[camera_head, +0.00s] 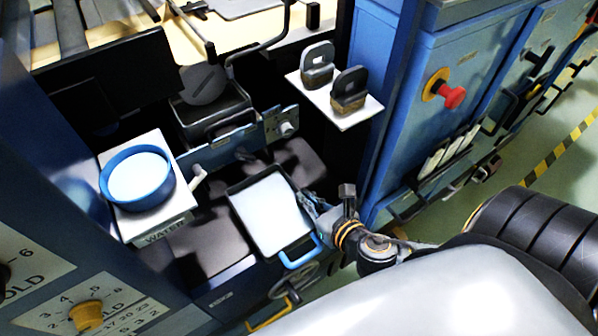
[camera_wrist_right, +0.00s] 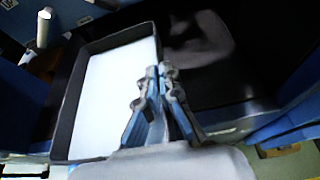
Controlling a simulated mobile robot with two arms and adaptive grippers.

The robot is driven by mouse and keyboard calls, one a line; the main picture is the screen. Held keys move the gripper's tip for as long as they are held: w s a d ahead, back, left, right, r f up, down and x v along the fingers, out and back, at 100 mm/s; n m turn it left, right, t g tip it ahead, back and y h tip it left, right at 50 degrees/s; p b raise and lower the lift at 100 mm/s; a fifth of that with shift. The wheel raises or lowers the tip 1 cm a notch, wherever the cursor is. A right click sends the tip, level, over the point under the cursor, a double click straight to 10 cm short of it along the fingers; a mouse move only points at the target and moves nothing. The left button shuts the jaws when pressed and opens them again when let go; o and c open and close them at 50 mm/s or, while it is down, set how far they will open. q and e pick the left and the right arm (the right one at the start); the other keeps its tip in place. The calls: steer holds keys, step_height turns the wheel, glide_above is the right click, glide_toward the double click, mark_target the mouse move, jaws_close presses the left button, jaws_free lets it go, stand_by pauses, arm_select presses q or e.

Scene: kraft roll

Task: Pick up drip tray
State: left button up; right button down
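The drip tray (camera_head: 270,214) is a shallow dark-rimmed tray with a white inside and a blue handle (camera_head: 300,250) at its near end. It sits in the dark machine bay in the head view. In the right wrist view the tray (camera_wrist_right: 112,95) fills the left half. My right gripper (camera_head: 308,200) is at the tray's right long rim. In the wrist view its fingertips (camera_wrist_right: 160,70) are close together, one on each side of the rim, and look shut on it. The tray appears level in its place. My left gripper is not in view.
A blue round dish (camera_head: 138,180) stands on a white water-labelled box to the left. A blue cabinet with a red knob (camera_head: 453,97) stands close on the right. A dark block assembly (camera_head: 212,112) is behind the tray.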

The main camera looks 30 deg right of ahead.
steer(key=shift+s+b, duration=0.3)
steer(key=shift+s, duration=1.7)
steer(key=shift+r, duration=0.1)
